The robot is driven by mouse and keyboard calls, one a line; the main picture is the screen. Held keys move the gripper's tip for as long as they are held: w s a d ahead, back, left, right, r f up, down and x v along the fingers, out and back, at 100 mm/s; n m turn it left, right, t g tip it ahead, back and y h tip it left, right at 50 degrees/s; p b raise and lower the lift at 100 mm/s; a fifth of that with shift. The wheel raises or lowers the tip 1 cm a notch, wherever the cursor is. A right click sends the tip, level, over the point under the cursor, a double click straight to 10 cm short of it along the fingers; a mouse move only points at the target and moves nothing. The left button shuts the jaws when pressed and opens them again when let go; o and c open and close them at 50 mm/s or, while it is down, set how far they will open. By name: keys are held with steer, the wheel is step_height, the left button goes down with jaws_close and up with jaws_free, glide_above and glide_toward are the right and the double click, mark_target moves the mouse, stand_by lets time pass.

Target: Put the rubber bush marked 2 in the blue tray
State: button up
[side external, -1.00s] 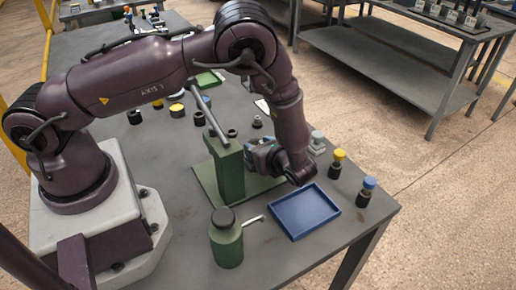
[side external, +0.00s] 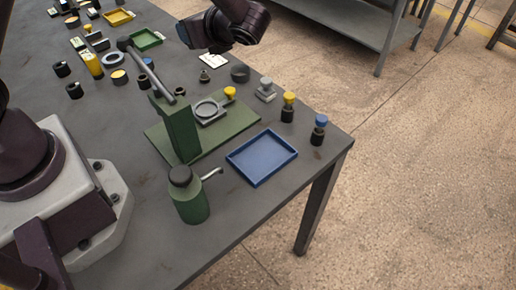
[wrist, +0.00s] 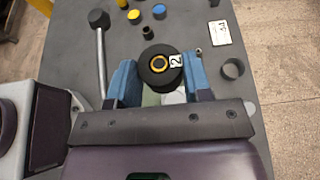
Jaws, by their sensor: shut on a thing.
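In the wrist view, my gripper (wrist: 158,72) has its blue fingers on both sides of a round black rubber bush (wrist: 157,78). The bush has a yellow ring around its hole and a white tag reading 2. It is held between the fingers, seen from above. In the side view, my wrist is at the top, beyond the green press; the fingers and bush cannot be made out clearly there. The blue tray (side external: 262,157) lies empty near the table's front right corner, well apart from my gripper.
The green press (side external: 180,130) with its long lever stands between the tray and my wrist. A green oil can (side external: 188,196) is left of the tray. Capped stamps (side external: 319,130) stand right of it. A green tray (side external: 146,39) and loose parts lie farther back.

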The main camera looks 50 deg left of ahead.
step_height(320, 180, up, 9)
steer(key=shift+f, duration=0.2)
steer(key=shift+s+f+n+g, duration=0.7)
steer(key=shift+f+n+g, duration=0.1)
steer(key=shift+f+g, duration=0.1)
steer(key=s+d+f+n+g+h, duration=0.2)
steer(key=s+f+n+g+h, duration=0.15)
steer(key=n+g, duration=0.35)
step_height(320, 180, up, 5)
steer(key=n+t+h, duration=0.9)
steer(key=n+h, duration=1.5)
steer(key=n, duration=0.4)
glide_above(257, 153)
steer(key=shift+m+y, duration=0.3)
steer(key=shift+y, duration=0.05)
step_height(257, 153, down, 30)
steer(key=shift+r, duration=0.15)
